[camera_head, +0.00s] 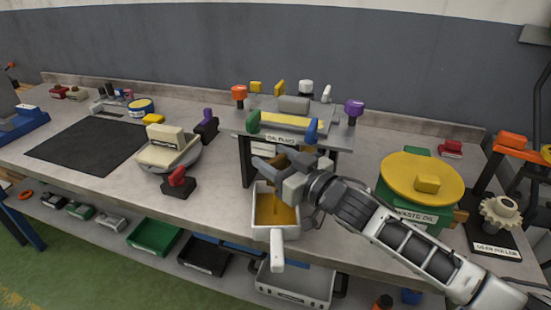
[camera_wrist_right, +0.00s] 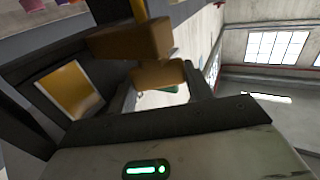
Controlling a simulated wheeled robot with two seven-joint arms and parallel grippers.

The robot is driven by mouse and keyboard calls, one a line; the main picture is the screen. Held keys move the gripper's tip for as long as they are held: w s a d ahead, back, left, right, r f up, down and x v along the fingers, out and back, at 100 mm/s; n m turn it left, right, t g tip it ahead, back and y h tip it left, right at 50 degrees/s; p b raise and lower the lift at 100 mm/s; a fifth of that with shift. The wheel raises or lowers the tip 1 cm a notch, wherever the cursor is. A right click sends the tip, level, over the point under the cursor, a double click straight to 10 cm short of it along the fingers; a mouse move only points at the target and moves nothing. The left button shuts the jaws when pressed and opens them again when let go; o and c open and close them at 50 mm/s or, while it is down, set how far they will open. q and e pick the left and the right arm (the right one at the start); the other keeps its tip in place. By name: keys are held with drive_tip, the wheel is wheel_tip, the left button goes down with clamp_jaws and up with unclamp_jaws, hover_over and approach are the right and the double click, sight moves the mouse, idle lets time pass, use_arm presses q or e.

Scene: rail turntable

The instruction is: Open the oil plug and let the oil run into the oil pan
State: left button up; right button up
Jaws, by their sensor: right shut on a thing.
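A gearbox-like stand (camera_head: 246,158) with a label on its front edge stands at the middle of the bench. A white oil pan (camera_head: 262,232) with a handle toward me sits below its front, with amber oil (camera_head: 275,210) in it. The oil also shows in the right wrist view (camera_wrist_right: 68,92). My right gripper (camera_head: 275,168) reaches under the stand's front edge, above the pan. In the right wrist view it is shut on an orange-brown block, seemingly the oil plug (camera_wrist_right: 160,74). A second brown block (camera_wrist_right: 128,40) is just above, with a yellow strip (camera_wrist_right: 139,10) beside it. My left gripper is out of view.
A green waste oil container (camera_head: 400,212) with a yellow lid (camera_head: 410,175) stands right of my right arm. A gear puller (camera_head: 500,212) is at the far right. A dark mat (camera_head: 85,145) is bare.

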drive_tip(key=shift+d+n+g+y, duration=0.1)
drive_tip(key=shift+n+g+y, duration=0.5)
drive_tip(key=shift+g+y, duration=0.1)
drive_tip(key=o, duration=1)
use_arm(q)
drive_tip(key=b, duration=0.1)
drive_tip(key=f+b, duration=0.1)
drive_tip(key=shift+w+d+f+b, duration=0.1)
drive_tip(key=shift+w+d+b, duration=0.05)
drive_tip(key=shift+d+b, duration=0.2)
use_arm(e)
drive_tip(key=v, duration=1.5)
drive_tip(key=shift+s+d, duration=0.15)
drive_tip(key=shift+d, duration=0.25)
